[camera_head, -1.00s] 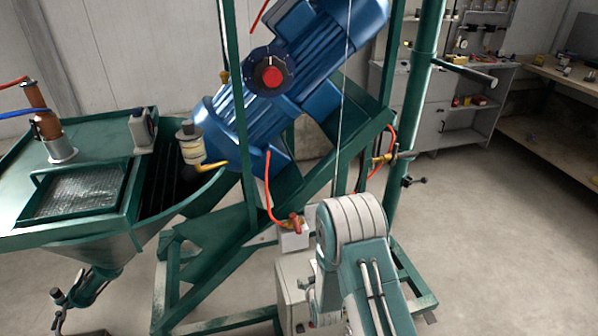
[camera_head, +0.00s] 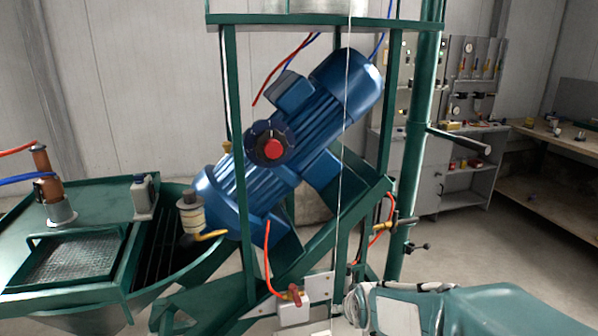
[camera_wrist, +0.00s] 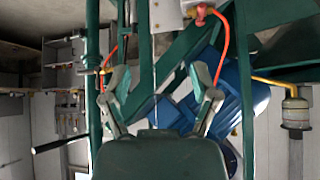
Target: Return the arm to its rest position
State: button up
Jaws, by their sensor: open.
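My arm (camera_head: 470,308) shows at the lower right of the head view, lying low and sideways in front of the green machine frame. My gripper (camera_wrist: 160,82) shows in the wrist view, with its two fingers spread apart and nothing between them. The wrist view is upside down relative to the room. Behind the fingers are the green frame and the blue motor, some distance off. I cannot make out the fingers in the head view.
The green machine frame (camera_head: 232,130) carries a tilted blue motor (camera_head: 290,145) with a red knob. A green hopper (camera_head: 110,250) stands at left. Shelves (camera_head: 465,180) and a wooden workbench (camera_head: 550,150) stand at the back right. Grey floor is clear at right.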

jog(key=s+d+r, duration=0.1)
jog(key=s+r, duration=0.2)
jog(key=s, duration=0.4)
jog(key=s+d+r+g, duration=0.1)
jog(key=s+d+r, duration=0.1)
jog(key=s, duration=0.5)
jog(key=s+d+r+m+g, duration=0.1)
jog(key=s+r, duration=0.3)
jog(key=s, duration=0.4)
jog(key=shift+d+r+h, duration=0.2)
jog(key=shift+r+h, duration=0.05)
jog(key=shift+h, duration=0.15)
